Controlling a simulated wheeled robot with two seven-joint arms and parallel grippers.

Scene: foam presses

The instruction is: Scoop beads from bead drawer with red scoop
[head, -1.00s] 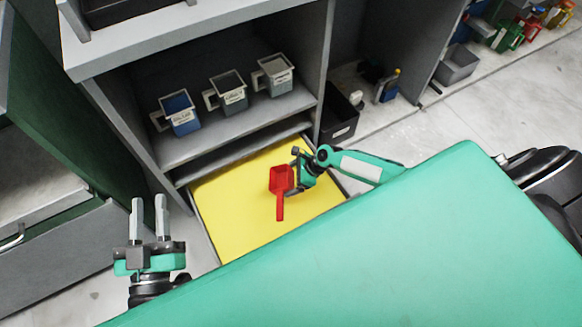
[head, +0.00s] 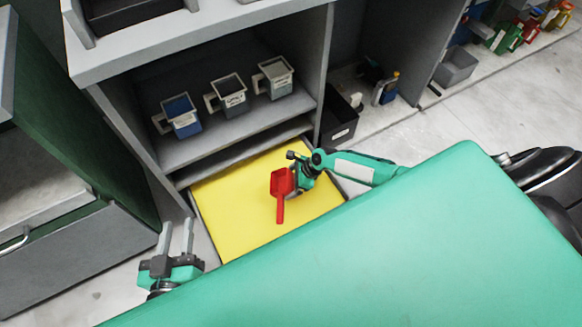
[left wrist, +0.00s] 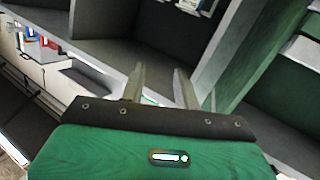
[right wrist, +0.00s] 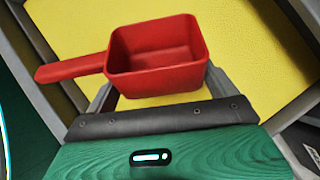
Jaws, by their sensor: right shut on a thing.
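The red scoop (head: 281,188) is in my right gripper (head: 291,176), over the open bead drawer (head: 207,239). In the right wrist view the scoop (right wrist: 160,62) shows an empty bowl, with its handle pointing left; the gripper's fingers (right wrist: 160,90) are at the bowl's sides. The yellow beads (head: 240,215) fill the drawer as a flat, even layer. I cannot tell whether the scoop touches them. My left gripper (head: 176,238) is open and empty, left of the drawer; its two separate fingers also show in the left wrist view (left wrist: 158,88).
A black bin (head: 341,122) stands right of the cabinet. A green-sided cabinet (head: 75,150) stands at the left, with a floor gap between.

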